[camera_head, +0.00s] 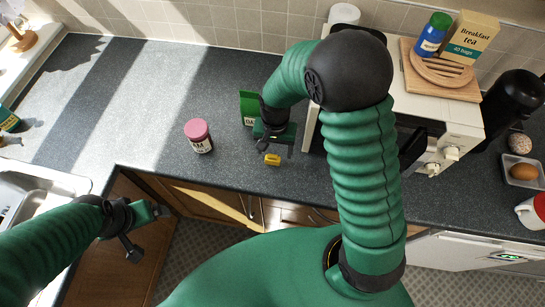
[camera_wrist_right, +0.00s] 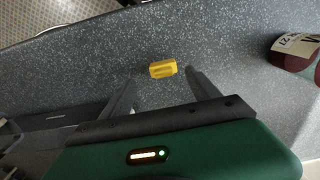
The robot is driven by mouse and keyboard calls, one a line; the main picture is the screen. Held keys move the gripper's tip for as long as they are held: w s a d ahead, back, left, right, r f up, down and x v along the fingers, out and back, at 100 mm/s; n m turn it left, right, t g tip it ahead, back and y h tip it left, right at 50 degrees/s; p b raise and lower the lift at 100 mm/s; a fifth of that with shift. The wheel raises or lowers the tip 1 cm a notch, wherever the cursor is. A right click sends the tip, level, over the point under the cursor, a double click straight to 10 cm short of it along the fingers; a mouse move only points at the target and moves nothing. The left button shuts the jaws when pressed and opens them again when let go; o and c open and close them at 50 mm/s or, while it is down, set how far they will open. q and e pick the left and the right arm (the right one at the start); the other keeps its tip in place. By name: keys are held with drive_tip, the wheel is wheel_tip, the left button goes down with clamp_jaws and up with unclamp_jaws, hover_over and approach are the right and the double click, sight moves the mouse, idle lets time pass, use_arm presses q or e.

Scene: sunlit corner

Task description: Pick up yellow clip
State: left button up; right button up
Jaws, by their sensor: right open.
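The yellow clip (camera_head: 272,159) lies on the dark speckled counter (camera_head: 232,169), close to its front edge. My right gripper (camera_head: 275,148) is over the counter just behind the clip, open and empty. In the right wrist view the clip (camera_wrist_right: 163,69) lies just beyond the gap between the two fingertips of my right gripper (camera_wrist_right: 162,78), nothing held. My left gripper (camera_head: 146,228) is at the lower left, in front of the counter and away from the clip; its jaw gap is unclear.
A pink-lidded jar (camera_head: 198,136) stands left of the clip, and a green box (camera_head: 249,106) stands behind my right gripper. A white oven (camera_head: 455,118) stands to the right. A sink (camera_head: 40,192) is at the left. The counter farther left is mostly clear.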

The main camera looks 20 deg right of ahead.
sight(273, 155)
drive_tip(key=f, duration=0.3)
drive_tip(key=f+p, duration=0.1)
drive_tip(key=f, duration=0.1)
drive_tip(key=shift+w+a, duration=0.2)
drive_tip(key=shift+w, duration=0.05)
drive_tip(key=c, duration=1.4)
drive_tip(key=shift+r, duration=0.15)
